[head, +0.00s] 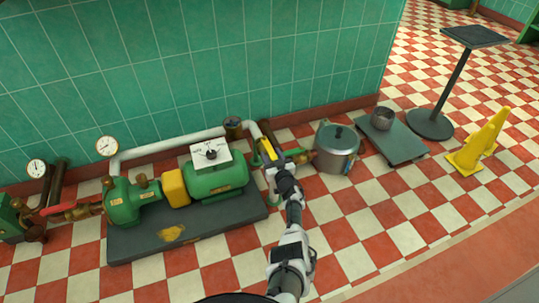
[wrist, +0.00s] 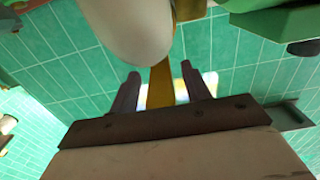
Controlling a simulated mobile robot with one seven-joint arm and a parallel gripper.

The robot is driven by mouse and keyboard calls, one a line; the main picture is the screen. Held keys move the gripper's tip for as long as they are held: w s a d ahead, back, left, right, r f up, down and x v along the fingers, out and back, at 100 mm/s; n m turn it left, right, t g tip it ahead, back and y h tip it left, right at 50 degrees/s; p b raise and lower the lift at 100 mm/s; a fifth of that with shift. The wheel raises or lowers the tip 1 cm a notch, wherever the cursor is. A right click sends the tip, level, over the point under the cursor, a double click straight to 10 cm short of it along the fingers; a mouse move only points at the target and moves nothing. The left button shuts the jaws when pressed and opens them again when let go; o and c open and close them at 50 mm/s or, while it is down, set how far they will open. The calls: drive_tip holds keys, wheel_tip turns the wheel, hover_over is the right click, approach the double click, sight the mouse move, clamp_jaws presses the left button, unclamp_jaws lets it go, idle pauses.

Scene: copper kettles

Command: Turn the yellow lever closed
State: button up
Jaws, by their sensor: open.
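The yellow lever (head: 268,147) is on the pipework just right of the green pump in the head view. My gripper (head: 273,162) is at the lever and covers part of it and its valve. In the wrist view, my open gripper (wrist: 161,80) has one dark finger on each side of the yellow lever (wrist: 160,88). Gaps show between the lever and both fingers, and I cannot tell whether they touch it anywhere. A pale rounded pipe (wrist: 127,28) hides part of the view above the fingers.
The green pump (head: 215,180) stands on a dark base (head: 190,237) to the left. A lidded metal pot (head: 336,150) is close on the right, with a low trolley (head: 398,143) beyond. A red-handled valve (head: 58,209) is at far left.

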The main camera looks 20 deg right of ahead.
clamp_jaws()
idle(0.3)
